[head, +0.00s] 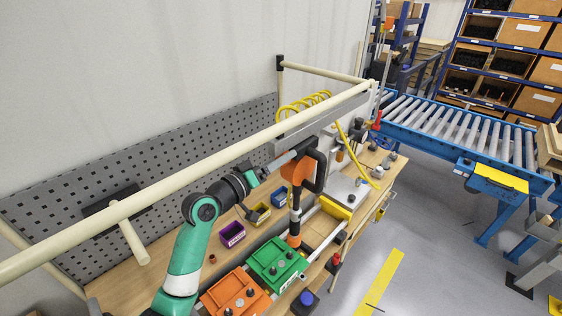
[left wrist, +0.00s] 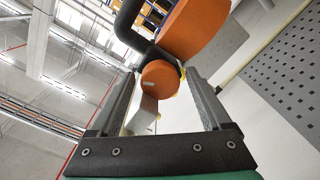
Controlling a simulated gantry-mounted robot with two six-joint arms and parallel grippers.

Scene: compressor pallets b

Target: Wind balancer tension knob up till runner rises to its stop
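The balancer is an orange disc-shaped body (head: 297,170) with a black curved bar (head: 320,172), hanging below the overhead rail (head: 325,116). In the left wrist view the orange body (left wrist: 197,25) is close, with a smaller round orange knob (left wrist: 160,79) in front of it. My left gripper (head: 268,170) is beside the balancer on its left. In the left wrist view its fingers (left wrist: 160,80) stand apart on either side of the knob, with gaps visible. A black-and-orange tool (head: 295,220) hangs below the balancer. I cannot single out the runner. My right gripper is not in view.
A green tray (head: 262,258) and an orange tray (head: 212,299) lie on the bench. Purple (head: 231,235), yellow and blue bins stand behind them. A yellow coiled hose (head: 300,104) hangs by the rail. A roller conveyor (head: 460,130) stands at right.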

